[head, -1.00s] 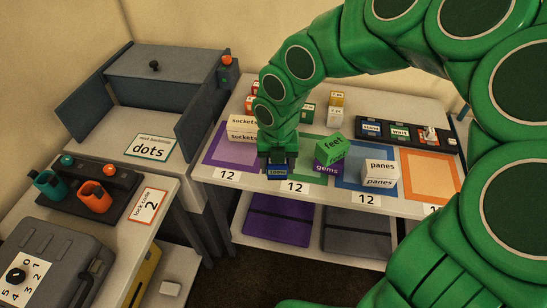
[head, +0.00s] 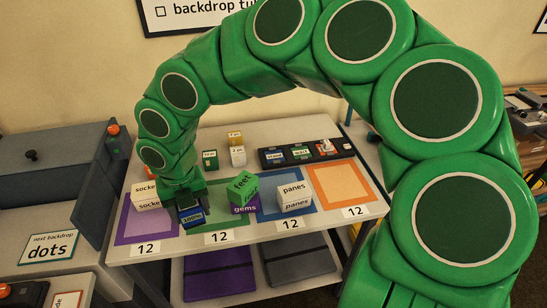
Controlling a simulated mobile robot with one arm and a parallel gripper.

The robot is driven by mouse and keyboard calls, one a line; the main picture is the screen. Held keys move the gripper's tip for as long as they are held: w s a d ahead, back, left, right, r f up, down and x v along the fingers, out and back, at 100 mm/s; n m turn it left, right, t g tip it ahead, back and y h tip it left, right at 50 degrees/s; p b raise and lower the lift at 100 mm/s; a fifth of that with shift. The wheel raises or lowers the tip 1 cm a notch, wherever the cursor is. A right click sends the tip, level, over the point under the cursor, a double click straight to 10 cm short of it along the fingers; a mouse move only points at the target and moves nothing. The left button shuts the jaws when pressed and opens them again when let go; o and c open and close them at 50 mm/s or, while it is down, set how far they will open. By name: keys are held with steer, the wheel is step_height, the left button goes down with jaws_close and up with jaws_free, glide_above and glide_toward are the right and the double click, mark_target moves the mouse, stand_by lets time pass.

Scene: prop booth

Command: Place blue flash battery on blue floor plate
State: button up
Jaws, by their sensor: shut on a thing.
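My gripper (head: 189,203) is shut on the blue flash battery (head: 191,217), a small dark blue block with a pale label. It holds the battery low near the front left part of the green floor plate (head: 222,222); I cannot tell whether the battery touches the table. The blue floor plate (head: 268,178) lies to the right of the green one. White boxes marked "panes" (head: 294,195) stand stacked on its front right part. A purple "gems" box (head: 243,208) with a tilted green "feet" box (head: 242,186) on it stands at its left edge.
The purple plate (head: 134,232) with "sockets" boxes (head: 147,196) lies left, and the empty orange plate (head: 338,185) right. A black tray (head: 272,158) and small boxes (head: 238,155) stand behind. The blue plate's back part looks clear.

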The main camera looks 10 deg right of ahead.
steer(key=shift+w+d+r+m, duration=0.25)
steer(key=shift+w+d+m, duration=0.15)
steer(key=shift+w, duration=0.1)
steer(key=shift+w+d+r+m, duration=0.3)
steer(key=shift+w+d, duration=0.1)
steer(key=shift+w, duration=0.1)
steer(key=w+d+m, duration=1.9)
steer(key=w+d, duration=0.2)
steer(key=d, duration=0.5)
glide_above(275, 156)
steer(key=s, duration=0.1)
step_height(275, 156, down, 14)
steer(key=shift+a+r, duration=0.1)
steer(key=shift+a, duration=0.05)
steer(key=shift+w+f, duration=0.6)
steer(key=shift+f, duration=1.6)
